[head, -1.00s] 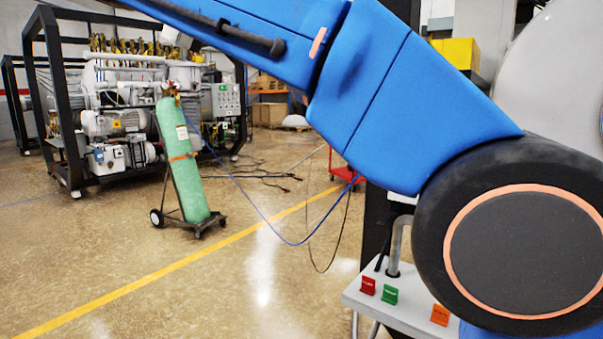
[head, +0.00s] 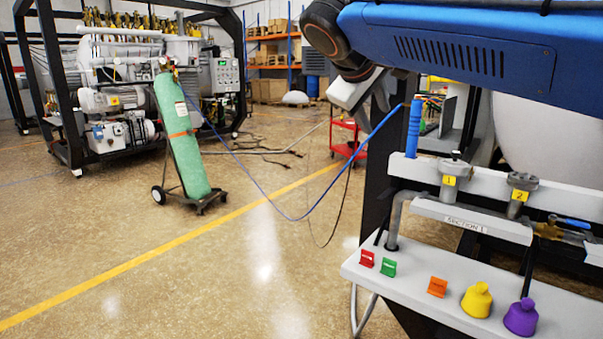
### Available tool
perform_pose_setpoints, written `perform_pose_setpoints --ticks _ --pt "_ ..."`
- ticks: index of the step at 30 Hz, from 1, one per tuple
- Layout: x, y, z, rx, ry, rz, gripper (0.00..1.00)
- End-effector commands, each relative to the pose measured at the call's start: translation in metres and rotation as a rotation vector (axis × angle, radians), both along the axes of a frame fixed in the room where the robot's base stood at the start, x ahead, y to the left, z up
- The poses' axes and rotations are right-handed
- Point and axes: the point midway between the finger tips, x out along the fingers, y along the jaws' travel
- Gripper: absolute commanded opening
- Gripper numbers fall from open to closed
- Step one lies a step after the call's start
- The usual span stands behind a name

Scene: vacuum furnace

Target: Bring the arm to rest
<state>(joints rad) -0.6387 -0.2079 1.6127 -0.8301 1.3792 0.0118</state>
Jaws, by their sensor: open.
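My blue arm (head: 460,50) reaches in from the right across the top of the head view and bends down at a dark wrist joint. Below the wrist hangs my gripper (head: 362,100), pale and small. It is open and I see nothing held in it. Its fingers are hard to make out against the dark post. The gripper is left of an upright blue handle (head: 413,130) on the white panel, and appears apart from it.
A white panel (head: 400,265) at right carries red, green and orange tags, a yellow knob (head: 477,299) and a purple knob (head: 521,317). A blue hose (head: 263,190) loops to a green gas cylinder (head: 183,140). Open floor lies at front left.

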Motion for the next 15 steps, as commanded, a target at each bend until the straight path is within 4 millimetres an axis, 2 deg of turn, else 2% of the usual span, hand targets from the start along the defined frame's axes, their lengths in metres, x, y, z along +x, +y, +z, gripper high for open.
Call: perform_pose_setpoints --ticks 1,6,12,15 --pt "-0.012 -0.021 -0.019 0.029 0.026 -0.017 0.41" --pt "-0.054 -0.070 -0.087 0.149 0.108 -0.066 0.41" --pt "-0.114 -0.111 -0.169 0.311 0.181 -0.143 0.41" --pt "-0.146 -0.125 -0.211 0.401 0.203 -0.191 0.41"
